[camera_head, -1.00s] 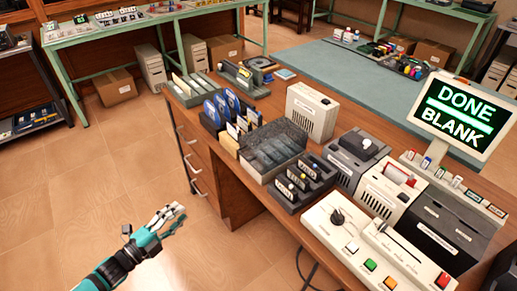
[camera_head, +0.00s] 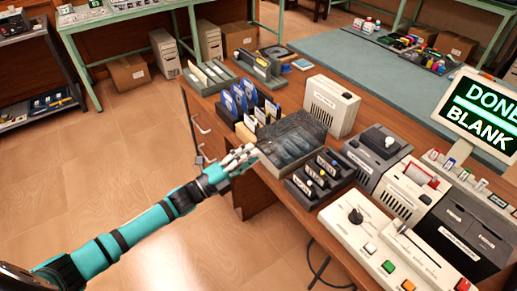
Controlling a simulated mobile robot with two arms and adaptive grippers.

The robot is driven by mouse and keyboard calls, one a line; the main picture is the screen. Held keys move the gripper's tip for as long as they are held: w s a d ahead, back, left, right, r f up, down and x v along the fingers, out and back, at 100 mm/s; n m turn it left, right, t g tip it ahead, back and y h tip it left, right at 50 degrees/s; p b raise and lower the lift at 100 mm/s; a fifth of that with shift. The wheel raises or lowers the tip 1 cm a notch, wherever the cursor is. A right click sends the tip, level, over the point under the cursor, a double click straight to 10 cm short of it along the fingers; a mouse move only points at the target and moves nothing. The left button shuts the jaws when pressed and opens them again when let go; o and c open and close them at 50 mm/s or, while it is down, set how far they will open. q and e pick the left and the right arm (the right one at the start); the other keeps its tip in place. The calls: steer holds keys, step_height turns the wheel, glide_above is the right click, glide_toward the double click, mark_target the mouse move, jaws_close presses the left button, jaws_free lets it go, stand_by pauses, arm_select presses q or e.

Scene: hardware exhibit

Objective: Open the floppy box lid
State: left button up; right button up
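The floppy box (camera_head: 288,141) is a grey tray with a dark, see-through lid, on the wooden desk near its front left edge. The lid looks down over the box, with pale shapes dimly visible through it. My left gripper (camera_head: 247,157) reaches in from the left, its pale fingers at the near left edge of the box. I cannot tell whether the fingers touch the lid or how far they are apart. My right gripper is not in view.
A rack of blue and white disks (camera_head: 240,101) stands just behind my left gripper. A black tray of small labelled items (camera_head: 320,177) sits right of the box. A control panel (camera_head: 385,245) and a screen (camera_head: 480,112) reading DONE BLANK stand further right.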

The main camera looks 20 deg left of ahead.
arm_select(q)
steer(key=shift+x, duration=1.65)
jaws_close()
steer(key=shift+f, duration=0.1)
